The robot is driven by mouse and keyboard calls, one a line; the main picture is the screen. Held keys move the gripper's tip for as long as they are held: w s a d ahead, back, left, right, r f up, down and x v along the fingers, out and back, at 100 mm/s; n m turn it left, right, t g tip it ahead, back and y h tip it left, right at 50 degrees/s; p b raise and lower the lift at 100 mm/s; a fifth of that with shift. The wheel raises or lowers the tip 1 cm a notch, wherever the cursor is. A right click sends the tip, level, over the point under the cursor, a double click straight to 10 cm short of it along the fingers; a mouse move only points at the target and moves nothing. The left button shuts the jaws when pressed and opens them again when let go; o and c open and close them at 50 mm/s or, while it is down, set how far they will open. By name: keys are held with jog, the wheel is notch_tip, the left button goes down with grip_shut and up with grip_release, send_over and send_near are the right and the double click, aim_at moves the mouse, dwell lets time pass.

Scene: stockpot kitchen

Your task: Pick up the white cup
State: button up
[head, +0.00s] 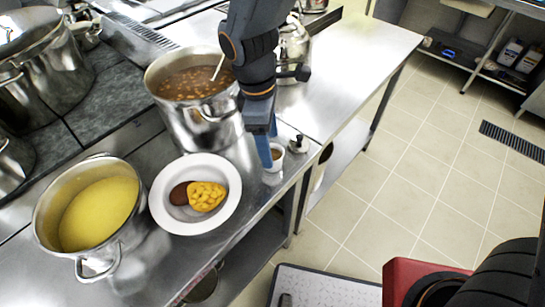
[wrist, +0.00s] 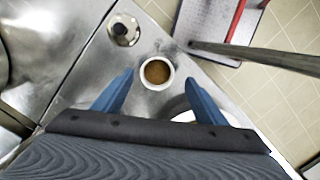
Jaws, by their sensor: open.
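The white cup (head: 275,158) stands upright near the front edge of the steel counter. It holds something brown, and part of it is hidden behind my gripper in the head view. In the wrist view the cup (wrist: 157,72) sits ahead of my fingertips, roughly midway between them. My gripper (head: 265,148) points down at the cup with its blue fingers. In the wrist view my gripper (wrist: 158,92) is open, with a finger on either side and nothing held. I cannot tell whether a finger touches the cup.
A white plate (head: 163,216) with food lies left of the cup. A pot of yellow soup (head: 101,262) and a pot of beans (head: 214,130) stand nearby. A small metal lidded item (head: 298,145) is close to the cup's right. The counter (head: 360,50) is bare farther right.

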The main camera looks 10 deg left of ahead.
jog(key=shift+w+d+f+p, duration=0.15)
jog(key=shift+f+p, duration=0.4)
jog(key=shift+f, duration=0.95)
jog(key=shift+w+d+f+p, duration=0.15)
jog(key=shift+f+p, duration=0.4)
jog(key=shift+f, duration=0.95)
jog(key=shift+c, duration=0.2)
jog(key=c, duration=1.2)
jog(key=shift+r, duration=0.1)
